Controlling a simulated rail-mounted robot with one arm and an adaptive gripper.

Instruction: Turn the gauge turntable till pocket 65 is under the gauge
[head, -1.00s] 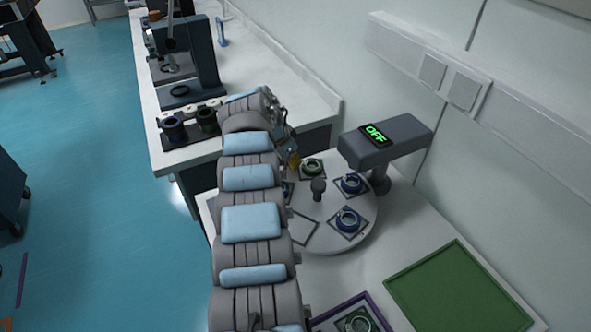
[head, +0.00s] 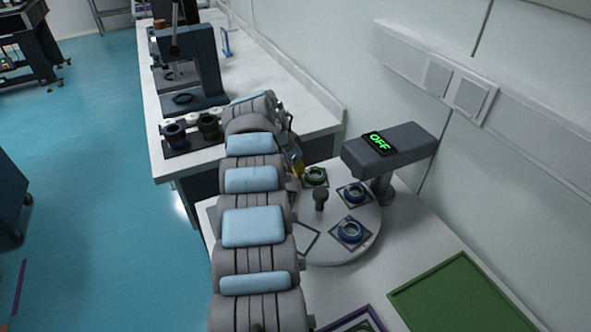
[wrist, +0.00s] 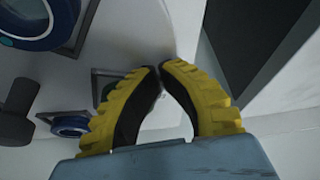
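The gauge turntable (head: 338,252) is a pale round disc with a dark centre knob (head: 320,198). Its square pockets hold a green ring (head: 315,175) at the back, a blue ring (head: 354,193) near the gauge and another blue ring (head: 350,231) at the front; one front pocket looks empty. Pocket numbers are unreadable. The grey gauge (head: 390,149) reads OFF and overhangs the back right. My gripper (head: 297,168) is at the disc's back left, partly hidden by my arm. In the wrist view its yellow fingers (wrist: 160,68) meet at the tips, with nothing visible between them.
A green tray (head: 398,294) and a purple-edged tray (head: 376,312) lie at the front right. A back-left table holds a black rack (head: 176,150) and a dark stand (head: 208,70). The wall is close behind the gauge.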

